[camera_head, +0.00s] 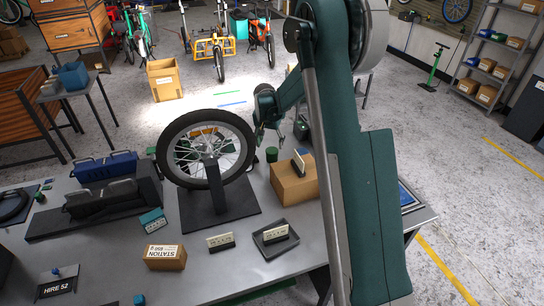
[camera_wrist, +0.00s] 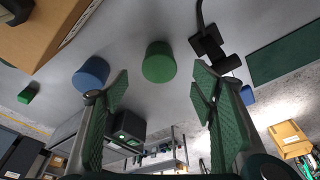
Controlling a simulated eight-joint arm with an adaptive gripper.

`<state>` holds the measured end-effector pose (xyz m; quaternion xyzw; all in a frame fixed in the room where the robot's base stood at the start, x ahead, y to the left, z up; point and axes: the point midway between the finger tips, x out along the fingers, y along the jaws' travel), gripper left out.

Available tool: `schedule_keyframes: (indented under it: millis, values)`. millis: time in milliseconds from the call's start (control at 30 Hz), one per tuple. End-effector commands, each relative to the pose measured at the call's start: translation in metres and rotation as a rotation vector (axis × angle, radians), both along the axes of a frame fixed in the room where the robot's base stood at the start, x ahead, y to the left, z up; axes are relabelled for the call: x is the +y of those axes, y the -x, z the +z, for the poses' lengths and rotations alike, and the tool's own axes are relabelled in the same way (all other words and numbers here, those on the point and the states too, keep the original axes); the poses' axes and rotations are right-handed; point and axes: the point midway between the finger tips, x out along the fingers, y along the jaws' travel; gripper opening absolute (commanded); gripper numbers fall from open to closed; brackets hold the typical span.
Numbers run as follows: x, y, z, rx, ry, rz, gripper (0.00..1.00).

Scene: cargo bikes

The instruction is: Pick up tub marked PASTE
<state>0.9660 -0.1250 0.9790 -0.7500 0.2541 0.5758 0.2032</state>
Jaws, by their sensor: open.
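A green tub (camera_wrist: 159,62) stands on the grey bench top in the wrist view, framed between my fingers and apart from them. A blue tub (camera_wrist: 92,73) is to its left, partly behind my left finger. No PASTE marking is readable on either tub. In the head view a small green tub (camera_head: 272,155) stands between the wheel and the cardboard box. My gripper (camera_wrist: 160,88) is open and empty. In the head view my gripper (camera_head: 268,138) hangs just above the green tub, beside the wheel's right edge; its fingers are small there.
A spoked wheel (camera_head: 235,148) on a stand is close to the left of my gripper. A cardboard box (camera_head: 291,182) with a card on top is at its lower right.

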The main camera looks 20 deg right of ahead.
Motion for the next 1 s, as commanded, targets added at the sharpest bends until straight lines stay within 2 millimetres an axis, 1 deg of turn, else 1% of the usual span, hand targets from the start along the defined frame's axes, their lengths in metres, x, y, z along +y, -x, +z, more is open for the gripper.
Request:
schedule_keyframes:
  millis: [167,267,700,800,1000]
  values:
    - [-0.001,-0.005,-0.002,0.011,-0.035,-0.157,0.57]
    - [-0.002,-0.008,-0.004,0.020,-0.058,-0.282,0.57]
    - [-0.005,-0.018,-0.010,0.055,-0.125,-0.886,0.57]
    - [-0.005,-0.019,-0.011,0.060,-0.128,-0.988,0.57]
    - [-0.006,-0.019,-0.012,0.063,-0.130,-1.091,0.57]
